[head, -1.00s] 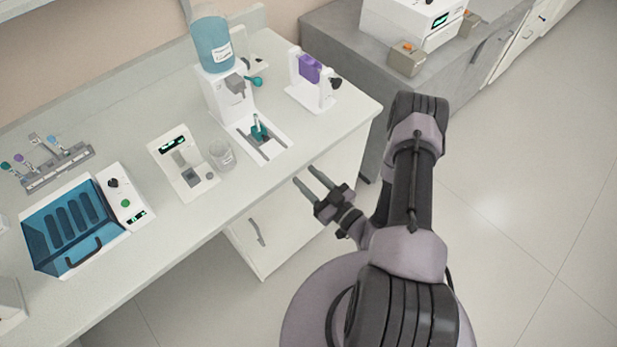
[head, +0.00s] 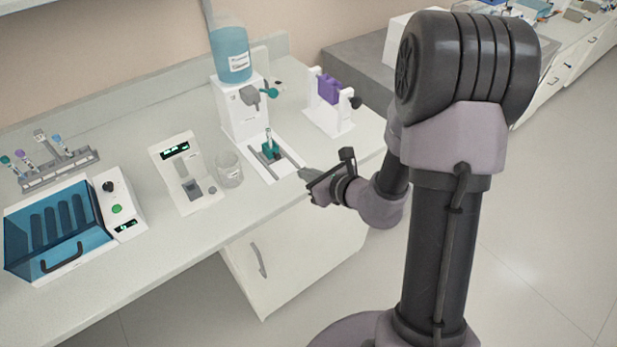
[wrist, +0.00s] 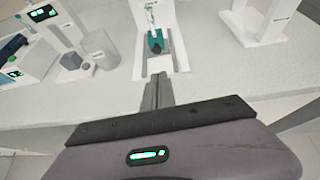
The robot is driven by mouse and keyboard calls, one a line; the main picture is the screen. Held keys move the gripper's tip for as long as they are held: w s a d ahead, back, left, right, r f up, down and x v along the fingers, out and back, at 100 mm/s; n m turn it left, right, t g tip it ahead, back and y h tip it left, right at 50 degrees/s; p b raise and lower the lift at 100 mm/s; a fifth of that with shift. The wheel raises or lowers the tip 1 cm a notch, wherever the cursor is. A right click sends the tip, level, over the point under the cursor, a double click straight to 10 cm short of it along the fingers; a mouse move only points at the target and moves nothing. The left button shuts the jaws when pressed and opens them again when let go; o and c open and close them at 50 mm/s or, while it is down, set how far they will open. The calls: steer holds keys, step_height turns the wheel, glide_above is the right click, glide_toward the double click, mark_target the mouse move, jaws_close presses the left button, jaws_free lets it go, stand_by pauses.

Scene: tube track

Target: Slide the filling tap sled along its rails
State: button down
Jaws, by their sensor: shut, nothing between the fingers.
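The filling tap sled is a small teal block (head: 270,151) with an upright tube on it. It sits between two dark rails on a white base plate (head: 288,168), in front of the white dispenser (head: 241,110) with its blue liquid bottle (head: 230,55). In the wrist view the sled (wrist: 155,43) is straight ahead of my fingers. My gripper (head: 304,174) is at the front right corner of the base plate. In the wrist view its fingers (wrist: 157,82) are shut and empty, pointing along the rails toward the sled. I cannot tell whether they touch the plate; a gap separates them from the sled.
A glass beaker (head: 229,169) and a white scale-like device (head: 185,173) stand left of the rails. A white stand with a purple block (head: 328,90) is to the right. A blue-lidded box (head: 60,230) and tube rack (head: 58,169) are farther left.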

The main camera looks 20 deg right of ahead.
mark_target(275, 149)
steer(key=b+x, duration=0.1)
steer(key=x, duration=0.5)
steer(key=shift+s+f, duration=0.1)
steer(key=w, duration=0.1)
steer(key=w+a, duration=0.1)
steer(key=shift+w+r+b, duration=0.2)
steer(key=shift+w+b, duration=0.05)
steer(key=shift+b, duration=0.1)
steer(key=shift+w+a+r, duration=0.1)
steer(key=shift+w+a, duration=0.1)
steer(key=shift+w, duration=0.35)
steer(key=w, duration=0.2)
steer(key=w+a, duration=0.1)
steer(key=w, duration=0.1)
steer(key=shift+w+a, duration=0.2)
steer(key=shift+w, duration=0.1)
steer(key=shift+w+r, duration=0.1)
steer(key=shift+r, duration=0.05)
